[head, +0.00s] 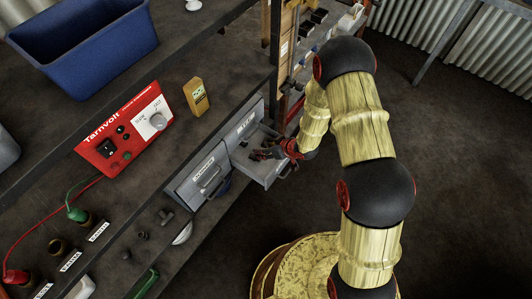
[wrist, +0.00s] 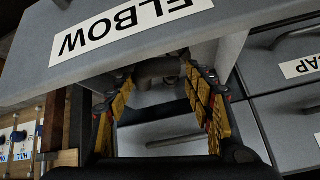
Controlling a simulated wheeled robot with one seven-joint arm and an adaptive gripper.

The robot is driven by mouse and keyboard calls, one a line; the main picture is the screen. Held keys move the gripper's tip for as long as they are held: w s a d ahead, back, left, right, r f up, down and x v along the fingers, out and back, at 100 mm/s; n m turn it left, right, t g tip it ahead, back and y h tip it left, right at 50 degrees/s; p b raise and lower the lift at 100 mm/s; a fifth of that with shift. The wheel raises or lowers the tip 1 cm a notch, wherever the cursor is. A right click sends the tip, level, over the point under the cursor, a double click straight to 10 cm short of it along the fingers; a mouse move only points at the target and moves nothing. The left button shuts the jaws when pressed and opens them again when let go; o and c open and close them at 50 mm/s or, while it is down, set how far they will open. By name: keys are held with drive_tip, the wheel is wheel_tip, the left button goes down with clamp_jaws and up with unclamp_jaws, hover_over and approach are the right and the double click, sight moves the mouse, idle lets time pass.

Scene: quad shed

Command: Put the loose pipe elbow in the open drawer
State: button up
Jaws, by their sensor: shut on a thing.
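The open drawer (head: 273,173) is grey and pulled out from the small cabinet on the bench. Its front (wrist: 40,75), labelled ELBOW, fills the top of the wrist view, with the lettering upside down. My gripper (head: 272,153) is at the open drawer, its fingers over the inside. In the wrist view my gripper (wrist: 158,80) reaches past the drawer front's edge and is shut on a dark grey piece (wrist: 155,70), which looks like the pipe elbow. Its shape is partly hidden by the fingers and the drawer front, and I cannot tell whether it touches the drawer floor.
Closed drawers adjoin, one with a handle (head: 210,182). Several small fittings, including a tee (head: 165,215), lie on the bench. A red Tarnvolt unit (head: 125,130), a yellow meter (head: 196,97) and a blue bin (head: 85,45) stand farther left. A rack stands behind my arm.

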wheel_tip(320, 180, down, 2)
drive_tip(key=shift+f+b, duration=0.15)
drive_tip(key=shift+b, duration=0.2)
drive_tip(key=o, duration=1)
